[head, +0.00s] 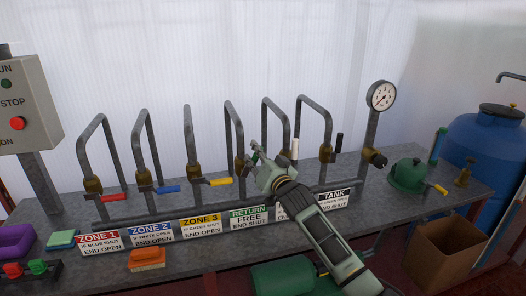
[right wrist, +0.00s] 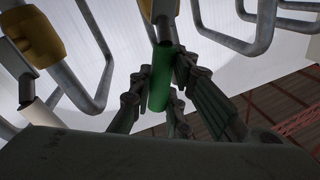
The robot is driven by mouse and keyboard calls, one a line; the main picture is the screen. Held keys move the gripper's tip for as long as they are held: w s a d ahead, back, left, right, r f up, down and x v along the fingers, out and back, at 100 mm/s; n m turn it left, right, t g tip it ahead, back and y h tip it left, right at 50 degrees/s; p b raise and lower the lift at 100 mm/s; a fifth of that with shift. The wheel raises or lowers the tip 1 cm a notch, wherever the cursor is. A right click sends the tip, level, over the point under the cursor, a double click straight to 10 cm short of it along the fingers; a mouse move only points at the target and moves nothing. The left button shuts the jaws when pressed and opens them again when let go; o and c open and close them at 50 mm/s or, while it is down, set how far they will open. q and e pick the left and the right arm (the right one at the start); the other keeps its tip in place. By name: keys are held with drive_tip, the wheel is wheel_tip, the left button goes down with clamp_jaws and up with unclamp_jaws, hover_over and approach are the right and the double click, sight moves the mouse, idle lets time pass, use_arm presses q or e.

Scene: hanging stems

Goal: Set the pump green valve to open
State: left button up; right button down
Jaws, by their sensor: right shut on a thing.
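In the right wrist view a green handle (right wrist: 160,85) on a grey metal lever stands between my gripper's fingers. My right gripper (right wrist: 157,92) is shut on this handle. In the head view my right gripper (head: 256,152) reaches up to the fourth brass valve (head: 240,166) from the left, above the RETURN sign (head: 248,216); the gripper largely covers the handle there. A sign between RETURN and TANK (head: 334,195) is mostly hidden by my arm, so I cannot read it. My left gripper is not in view.
Neighbouring valves have yellow (head: 220,181), white (head: 294,148) and black (head: 339,141) handles. Red (head: 113,197) and blue (head: 168,189) ones are further left. Grey pipe loops rise behind. A green pump (head: 408,174), gauge (head: 381,96) and cardboard box (head: 440,252) are at the right.

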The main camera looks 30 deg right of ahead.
drive_tip(key=n, duration=0.1)
drive_tip(key=a+n+p, duration=0.1)
drive_tip(key=a+n, duration=0.1)
drive_tip(key=shift+w+a+r+g+p, duration=0.15)
drive_tip(key=shift+w+r+g+p, duration=0.15)
drive_tip(key=shift+g+p, duration=0.1)
drive_tip(key=shift+w+a+f+n+p, duration=0.15)
drive_tip(key=shift+a+n+p, duration=0.4)
drive_tip(key=shift+n, duration=0.45)
drive_tip(key=shift+a, duration=0.1)
drive_tip(key=c, duration=1.6)
unclamp_jaws()
drive_tip(key=shift+c, duration=0.2)
drive_tip(key=s, duration=1.2)
drive_tip(key=shift+a, duration=0.25)
